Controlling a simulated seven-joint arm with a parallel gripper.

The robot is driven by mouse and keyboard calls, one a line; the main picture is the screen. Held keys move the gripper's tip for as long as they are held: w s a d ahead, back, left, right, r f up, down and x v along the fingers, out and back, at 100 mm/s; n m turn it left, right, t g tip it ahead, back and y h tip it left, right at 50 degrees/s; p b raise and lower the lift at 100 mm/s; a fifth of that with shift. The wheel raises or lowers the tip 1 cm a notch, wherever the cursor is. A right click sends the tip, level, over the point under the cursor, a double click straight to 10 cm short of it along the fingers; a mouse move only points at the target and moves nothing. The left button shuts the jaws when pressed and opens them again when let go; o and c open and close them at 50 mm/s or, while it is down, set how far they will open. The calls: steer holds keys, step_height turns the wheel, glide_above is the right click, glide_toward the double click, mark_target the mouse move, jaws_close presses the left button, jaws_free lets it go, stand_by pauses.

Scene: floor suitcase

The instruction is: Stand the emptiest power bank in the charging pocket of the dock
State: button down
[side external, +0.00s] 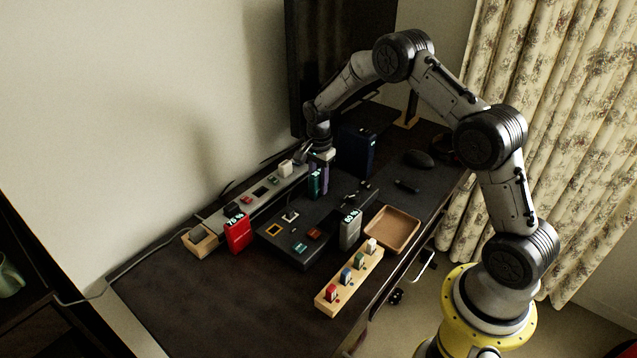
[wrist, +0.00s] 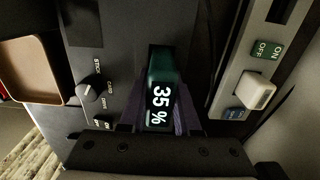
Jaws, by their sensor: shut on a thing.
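A dark green power bank (side external: 314,184) reading 35 % is held upright in my gripper (wrist: 160,118), which is shut on it with purple fingers at both sides. Its display (wrist: 160,104) faces the wrist camera. A red power bank (side external: 238,233) reading 76 % stands to the left of the dock. A grey power bank (side external: 350,230), reading about 65 %, stands at the dock's right side. The black dock (side external: 290,250) lies mid-desk with coloured squares on top; its knob (wrist: 90,91) shows in the wrist view. I cannot tell whether the green bank touches the dock, nor make out the charging pocket.
A grey power strip (side external: 262,190) with a white switch (wrist: 258,91) runs along the wall side. A brown tray (side external: 392,228) and a wooden block (side external: 350,282) with several small sticks are in front. A dark blue box (side external: 356,152) stands behind. A mouse (side external: 418,158) lies right.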

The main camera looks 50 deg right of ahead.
steer(key=shift+f, duration=0.1)
steer(key=c, duration=0.6)
jaws_free()
